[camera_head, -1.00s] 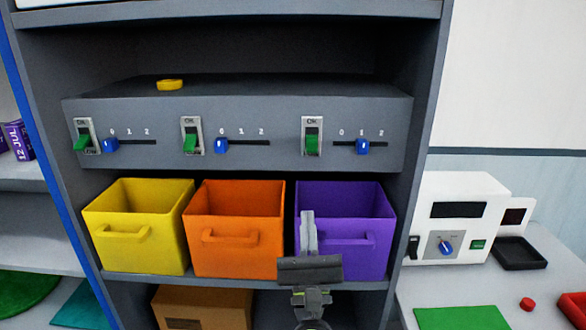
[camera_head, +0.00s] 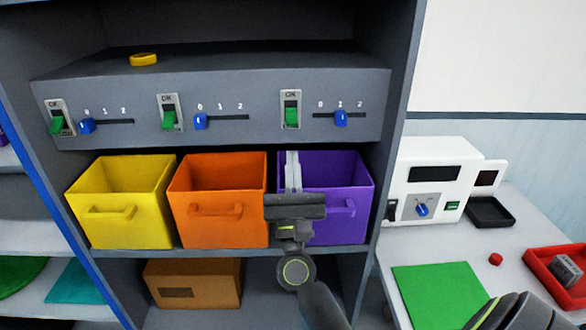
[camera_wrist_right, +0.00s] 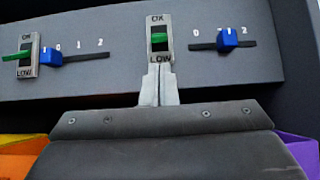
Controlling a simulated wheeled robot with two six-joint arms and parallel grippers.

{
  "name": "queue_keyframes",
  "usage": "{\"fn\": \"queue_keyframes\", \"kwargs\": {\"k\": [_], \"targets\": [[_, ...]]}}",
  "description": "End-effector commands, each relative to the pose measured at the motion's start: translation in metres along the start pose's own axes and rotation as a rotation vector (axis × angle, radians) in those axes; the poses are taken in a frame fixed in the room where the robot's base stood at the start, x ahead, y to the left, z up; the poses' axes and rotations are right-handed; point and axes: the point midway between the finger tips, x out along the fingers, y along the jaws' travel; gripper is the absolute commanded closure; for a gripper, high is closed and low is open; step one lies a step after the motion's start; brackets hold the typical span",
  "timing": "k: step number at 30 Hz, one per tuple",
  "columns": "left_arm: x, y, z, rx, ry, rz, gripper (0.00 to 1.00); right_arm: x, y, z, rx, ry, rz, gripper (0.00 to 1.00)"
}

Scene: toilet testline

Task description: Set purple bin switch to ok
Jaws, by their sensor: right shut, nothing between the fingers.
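The purple bin (camera_head: 352,205) stands at the right of the bin row. Its switch (camera_head: 291,108) is on the grey panel above, a pale plate with a green lever; in the right wrist view the plate (camera_wrist_right: 159,40) reads OK at top and LOW at bottom. Its lever points outward; I cannot tell its exact setting. My right gripper (camera_head: 292,158) is shut and empty, pointing up in front of the purple bin's left side, below the switch. In the right wrist view its fingertips (camera_wrist_right: 158,68) overlap the plate's lower edge; contact is unclear. My left gripper is not in view.
The panel (camera_head: 215,135) has two other switches and blue sliders; the purple bin's slider (camera_head: 341,118) sits near 1. The yellow bin (camera_head: 118,220) and orange bin (camera_head: 220,215) stand left. Shelf walls flank the bins. A white device (camera_head: 430,180) stands on the right table.

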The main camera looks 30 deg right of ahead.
Motion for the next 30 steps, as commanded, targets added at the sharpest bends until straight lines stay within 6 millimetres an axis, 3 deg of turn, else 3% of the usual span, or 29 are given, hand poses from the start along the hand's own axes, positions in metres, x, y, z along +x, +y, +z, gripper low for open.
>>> {"fn": "queue_keyframes", "kwargs": {"k": [3,10,30], "targets": [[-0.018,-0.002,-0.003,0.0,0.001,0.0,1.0,0.023,0.001,0.004,-0.002,-0.001,0.003,1.0],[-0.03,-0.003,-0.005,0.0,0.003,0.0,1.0,0.045,0.0,0.002,-0.001,0.0,0.002,1.0],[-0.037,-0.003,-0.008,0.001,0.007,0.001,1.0,0.054,0.002,-0.001,0.001,0.016,0.0,1.0]]}}
